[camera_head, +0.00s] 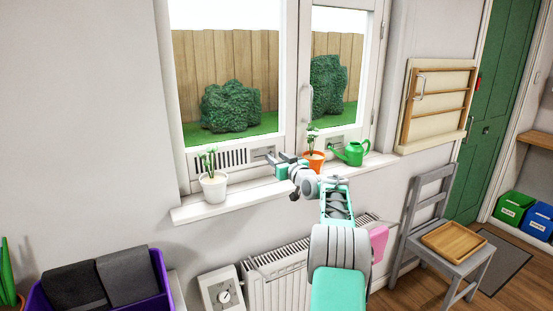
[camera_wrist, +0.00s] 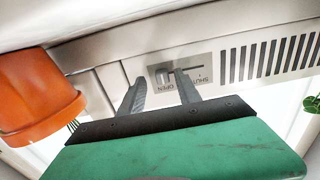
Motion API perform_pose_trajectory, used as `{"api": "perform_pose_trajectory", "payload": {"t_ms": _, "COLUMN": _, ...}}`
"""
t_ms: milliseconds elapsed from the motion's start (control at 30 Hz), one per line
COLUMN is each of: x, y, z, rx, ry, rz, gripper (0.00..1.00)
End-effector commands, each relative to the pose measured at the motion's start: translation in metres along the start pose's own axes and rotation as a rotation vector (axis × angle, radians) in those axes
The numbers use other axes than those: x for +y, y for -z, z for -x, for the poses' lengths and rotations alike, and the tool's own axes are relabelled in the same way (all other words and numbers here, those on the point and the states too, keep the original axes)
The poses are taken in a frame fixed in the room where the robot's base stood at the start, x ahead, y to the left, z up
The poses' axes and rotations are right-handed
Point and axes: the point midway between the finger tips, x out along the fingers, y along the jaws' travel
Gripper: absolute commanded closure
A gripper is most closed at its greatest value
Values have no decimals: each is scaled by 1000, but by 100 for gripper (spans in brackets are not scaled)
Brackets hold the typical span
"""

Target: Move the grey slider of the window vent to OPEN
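The window vent (camera_head: 233,158) is a white strip with dark slots low on the left window frame. In the wrist view its slots (camera_wrist: 275,58) lie at the right. Its label plate (camera_wrist: 190,72) reads SHUT and OPEN upside down. The grey slider (camera_wrist: 163,76) is at the left end of the slot there, by the word OPEN. My gripper (camera_wrist: 160,80) is open, its fingers apart on either side of the slider. I cannot tell whether a finger touches it. In the head view my gripper (camera_head: 279,160) is in front of the plate and the slider is hard to make out.
A white plant pot (camera_head: 213,187) stands left on the sill (camera_head: 240,197). An orange pot (camera_head: 313,163) stands close beside my gripper, also seen in the wrist view (camera_wrist: 35,95). A green watering can (camera_head: 352,153) is further right. A radiator (camera_head: 275,275) is below.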

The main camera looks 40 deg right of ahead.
Motion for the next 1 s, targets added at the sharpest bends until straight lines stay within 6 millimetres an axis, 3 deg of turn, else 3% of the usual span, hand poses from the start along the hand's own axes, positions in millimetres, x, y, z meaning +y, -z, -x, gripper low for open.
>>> {"api": "perform_pose_trajectory", "payload": {"t_ms": 400, "x": 1, "y": -1, "z": 68, "rx": 1, "ry": -3, "rz": 1, "gripper": 60}}
{"api": "perform_pose_trajectory", "payload": {"t_ms": 1000, "x": 2, "y": 1, "z": 75, "rx": 1, "ry": -3, "rz": 0, "gripper": 60}}
